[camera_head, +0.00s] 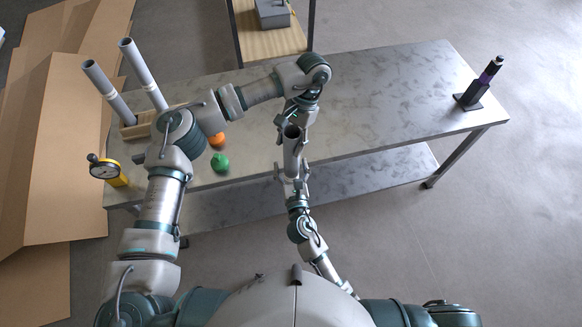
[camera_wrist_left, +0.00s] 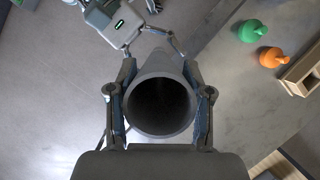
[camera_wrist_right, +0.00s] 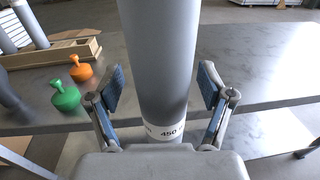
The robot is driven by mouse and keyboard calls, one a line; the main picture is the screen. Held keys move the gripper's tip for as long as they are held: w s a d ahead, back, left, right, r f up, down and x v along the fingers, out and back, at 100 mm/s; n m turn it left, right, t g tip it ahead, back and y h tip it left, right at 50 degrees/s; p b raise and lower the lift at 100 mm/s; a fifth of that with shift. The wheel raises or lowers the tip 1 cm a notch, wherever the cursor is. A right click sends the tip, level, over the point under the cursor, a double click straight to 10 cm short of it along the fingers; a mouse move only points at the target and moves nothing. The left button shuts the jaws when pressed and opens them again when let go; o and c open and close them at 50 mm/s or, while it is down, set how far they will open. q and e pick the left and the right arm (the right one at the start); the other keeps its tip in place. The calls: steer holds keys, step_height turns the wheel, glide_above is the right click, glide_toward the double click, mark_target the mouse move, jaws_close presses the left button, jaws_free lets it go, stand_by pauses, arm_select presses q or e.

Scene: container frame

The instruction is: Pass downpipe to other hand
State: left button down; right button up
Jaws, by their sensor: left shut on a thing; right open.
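A grey downpipe (camera_head: 291,152) stands roughly upright in front of the table's near edge. My left gripper (camera_head: 292,124) is shut on its upper end; the left wrist view looks into the open pipe mouth (camera_wrist_left: 160,106) between the fingers (camera_wrist_left: 160,92). My right gripper (camera_head: 291,177) is at the lower part of the pipe. In the right wrist view, the pipe (camera_wrist_right: 160,60) passes between the open right fingers (camera_wrist_right: 166,88), with visible gaps on both sides. A white label marked 450 shows low on the pipe, close to the right palm.
On the table (camera_head: 380,100), a wooden holder (camera_head: 140,128) has two more grey pipes leaning up. Orange (camera_head: 217,139) and green (camera_head: 220,162) knobbed objects and a yellow gauge (camera_head: 106,170) stand at left. A dark device (camera_head: 475,92) stands far right. The table's middle right is clear.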

steer(key=c, duration=1.5)
arm_select(q)
steer(key=shift+c, duration=1.9)
jaws_free()
arm_select(e)
steer(key=shift+o, duration=0.2)
